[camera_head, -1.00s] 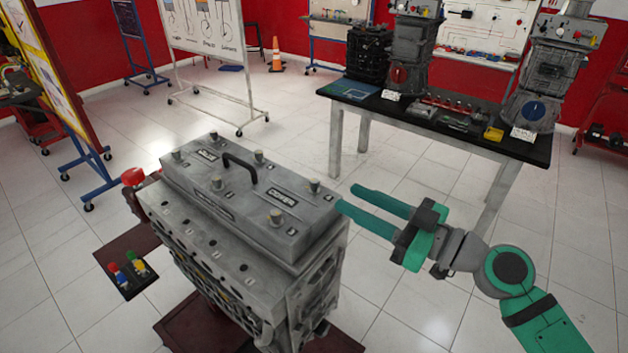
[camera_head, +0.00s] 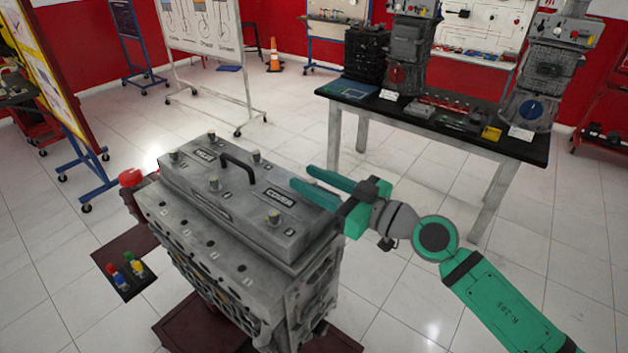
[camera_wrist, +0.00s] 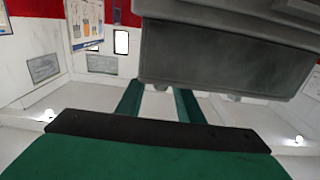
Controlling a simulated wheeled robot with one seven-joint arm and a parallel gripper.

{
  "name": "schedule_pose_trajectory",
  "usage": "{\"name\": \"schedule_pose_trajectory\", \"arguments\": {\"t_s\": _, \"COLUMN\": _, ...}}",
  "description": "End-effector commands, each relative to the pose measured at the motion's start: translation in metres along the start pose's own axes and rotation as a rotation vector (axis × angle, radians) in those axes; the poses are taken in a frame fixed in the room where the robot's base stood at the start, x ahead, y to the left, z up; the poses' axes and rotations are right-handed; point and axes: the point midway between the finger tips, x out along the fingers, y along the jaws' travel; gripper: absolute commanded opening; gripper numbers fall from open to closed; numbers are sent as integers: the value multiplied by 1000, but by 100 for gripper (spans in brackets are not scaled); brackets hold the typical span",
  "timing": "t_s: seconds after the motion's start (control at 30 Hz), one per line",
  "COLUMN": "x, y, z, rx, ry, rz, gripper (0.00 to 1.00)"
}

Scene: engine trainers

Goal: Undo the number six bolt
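The grey engine cover (camera_head: 190,178) lies on top of the engine block (camera_head: 205,262), with a black handle (camera_head: 238,168) in its middle. Several brass-coloured bolts stand on it, including a near one (camera_head: 273,217), a middle one (camera_head: 214,183) and a far one (camera_head: 255,157). I cannot read which is number six. The bolt at the right corner is hidden behind my gripper (camera_head: 300,177). My gripper is open, its two green fingers apart and reaching over the cover's right end. In the wrist view a grey body (camera_wrist: 225,55) fills the top, and nothing shows between the fingers (camera_wrist: 157,95).
A red button (camera_head: 130,177) sits at the engine's left, above a panel of coloured buttons (camera_head: 127,270). A black-topped table (camera_head: 510,147) with engine models stands at the back right. Display boards stand behind. Tiled floor is clear between engine and table.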

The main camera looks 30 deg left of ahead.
Motion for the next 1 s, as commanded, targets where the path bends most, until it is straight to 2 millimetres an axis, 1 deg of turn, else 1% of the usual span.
{"name": "schedule_pose_trajectory", "arguments": {"t_s": 0.17, "x": -1, "y": 0, "z": 0, "rx": 0, "ry": 0, "rz": 1, "gripper": 34}}
{"name": "schedule_pose_trajectory", "arguments": {"t_s": 0.27, "x": -2, "y": 1, "z": 0, "rx": 0, "ry": 0, "rz": 4, "gripper": 12}}
{"name": "schedule_pose_trajectory", "arguments": {"t_s": 0.3, "x": -2, "y": 1, "z": 0, "rx": 0, "ry": 0, "rz": 4, "gripper": 2}}
{"name": "schedule_pose_trajectory", "arguments": {"t_s": 0.33, "x": -3, "y": 1, "z": 0, "rx": 1, "ry": 0, "rz": 4, "gripper": 0}}
{"name": "schedule_pose_trajectory", "arguments": {"t_s": 0.57, "x": -4, "y": 2, "z": 0, "rx": 2, "ry": 0, "rz": 0, "gripper": 0}}
{"name": "schedule_pose_trajectory", "arguments": {"t_s": 0.73, "x": -4, "y": 2, "z": 0, "rx": 4, "ry": 1, "rz": -33, "gripper": 0}}
{"name": "schedule_pose_trajectory", "arguments": {"t_s": 0.87, "x": -4, "y": 2, "z": 0, "rx": 4, "ry": 0, "rz": -89, "gripper": 0}}
{"name": "schedule_pose_trajectory", "arguments": {"t_s": 1.0, "x": -3, "y": 3, "z": 0, "rx": 4, "ry": 0, "rz": -182, "gripper": 0}}
